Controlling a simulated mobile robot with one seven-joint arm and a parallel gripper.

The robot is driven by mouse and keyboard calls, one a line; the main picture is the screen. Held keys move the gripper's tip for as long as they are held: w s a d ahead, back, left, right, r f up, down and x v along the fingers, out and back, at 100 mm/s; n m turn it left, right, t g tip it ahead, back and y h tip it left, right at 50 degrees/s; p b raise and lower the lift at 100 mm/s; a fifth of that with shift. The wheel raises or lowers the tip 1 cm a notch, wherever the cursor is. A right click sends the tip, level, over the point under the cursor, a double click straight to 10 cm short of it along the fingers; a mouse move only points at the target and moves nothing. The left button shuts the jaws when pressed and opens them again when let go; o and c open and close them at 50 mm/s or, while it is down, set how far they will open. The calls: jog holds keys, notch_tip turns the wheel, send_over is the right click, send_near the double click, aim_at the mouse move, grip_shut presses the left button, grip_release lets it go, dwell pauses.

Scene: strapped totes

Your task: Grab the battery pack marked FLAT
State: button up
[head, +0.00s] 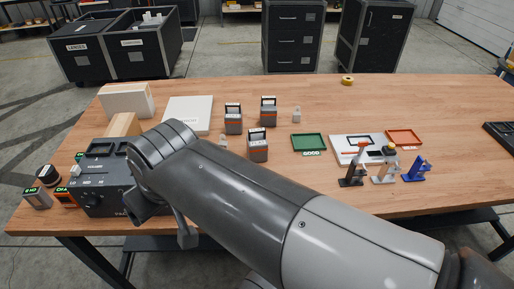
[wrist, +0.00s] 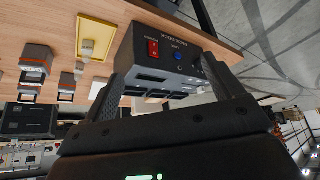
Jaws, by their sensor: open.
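Three grey battery packs with orange bands and dark tops stand mid-table in the head view: a left one (head: 234,125), a back one (head: 268,116) and a front one (head: 258,151). No marking reads clearly as FLAT. In the wrist view my gripper (wrist: 166,68) is open, its fingers on either side of the dark slotted dock (wrist: 142,50); contact cannot be told. No pack shows between the fingers. The dock also shows in the head view (head: 95,205).
A green tray (head: 296,143) labelled GOOD, a white board (head: 340,155), an orange tray (head: 418,134) and small clamp-like stands (head: 384,176) are to the right. White boxes (head: 126,91) stand at back left. The back right tabletop is mostly clear.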

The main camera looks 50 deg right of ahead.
jog(key=w+d+r+m+g, duration=0.1)
jog(key=w+d+r+m, duration=0.1)
jog(key=w+d, duration=0.45)
jog(key=m+g, duration=0.5)
jog(key=m, duration=0.1)
send_over(257, 132)
jog(key=w, duration=0.1)
jog(key=f, duration=0.8)
jog(key=shift+d, duration=0.3)
jog(key=shift+d+f, duration=0.25)
jog(key=shift+f, duration=0.05)
notch_tip(257, 132, down, 5)
jog(key=shift+r, duration=0.15)
jog(key=shift+s+a+f, duration=0.15)
jog(key=shift+f, duration=1.3)
jog(key=shift+s+a+f, duration=0.1)
jog(key=shift+f, duration=1.35)
jog(key=shift+c, duration=0.5)
